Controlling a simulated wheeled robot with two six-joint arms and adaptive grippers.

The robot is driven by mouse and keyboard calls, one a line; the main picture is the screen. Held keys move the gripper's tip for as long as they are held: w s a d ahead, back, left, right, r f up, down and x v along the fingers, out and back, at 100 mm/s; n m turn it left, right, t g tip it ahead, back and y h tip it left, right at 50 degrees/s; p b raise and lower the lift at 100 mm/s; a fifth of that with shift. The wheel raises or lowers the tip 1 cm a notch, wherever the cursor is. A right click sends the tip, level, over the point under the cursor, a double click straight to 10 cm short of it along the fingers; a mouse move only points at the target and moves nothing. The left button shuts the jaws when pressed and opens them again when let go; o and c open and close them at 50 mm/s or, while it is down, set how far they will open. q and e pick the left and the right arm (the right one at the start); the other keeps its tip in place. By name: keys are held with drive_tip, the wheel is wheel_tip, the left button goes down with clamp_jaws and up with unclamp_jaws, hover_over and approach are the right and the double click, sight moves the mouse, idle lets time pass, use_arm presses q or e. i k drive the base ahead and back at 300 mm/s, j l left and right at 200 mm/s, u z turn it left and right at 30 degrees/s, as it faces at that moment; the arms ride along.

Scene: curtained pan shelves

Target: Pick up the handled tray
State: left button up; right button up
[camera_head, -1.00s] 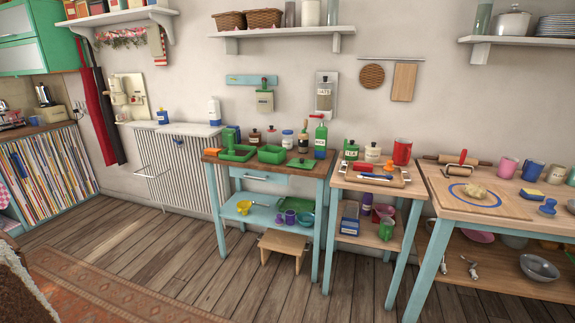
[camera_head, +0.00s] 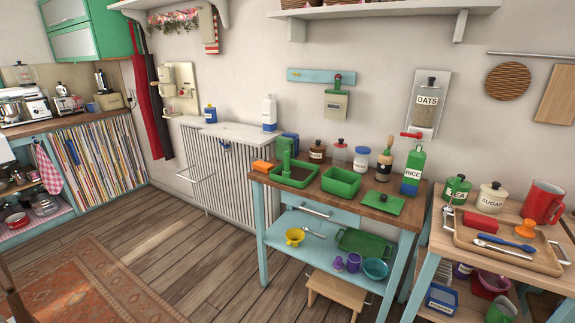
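A wooden handled tray (camera_head: 476,236) lies on the small wooden table at the right. On it are a red block (camera_head: 481,222), a blue spoon-like utensil (camera_head: 505,242), an orange knob-shaped item (camera_head: 525,228) and metal cutlery. A second tray-like item, a green flat tray (camera_head: 364,246) with handles, stands on the lower shelf of the middle blue table. Neither of my grippers shows in the head view.
The blue table (camera_head: 330,213) holds green bins, jars and a RICE bottle (camera_head: 412,170). A small wooden stool (camera_head: 337,290) stands beneath it. A red mug (camera_head: 543,202) and a SUGAR jar (camera_head: 492,197) stand behind the wooden tray. The wooden floor (camera_head: 180,235) at left front is open, beside a rug (camera_head: 90,285).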

sight(297, 174)
drive_tip(key=i+j+z, duration=0.4)
drive_tip(key=i+j, duration=0.15)
drive_tip(key=i+j+z, duration=0.15)
drive_tip(key=j, duration=0.3)
drive_tip(key=i+j+z, duration=0.2)
drive_tip(key=i+j, duration=0.15)
drive_tip(key=i+j+z, duration=0.2)
drive_tip(key=j, duration=0.25)
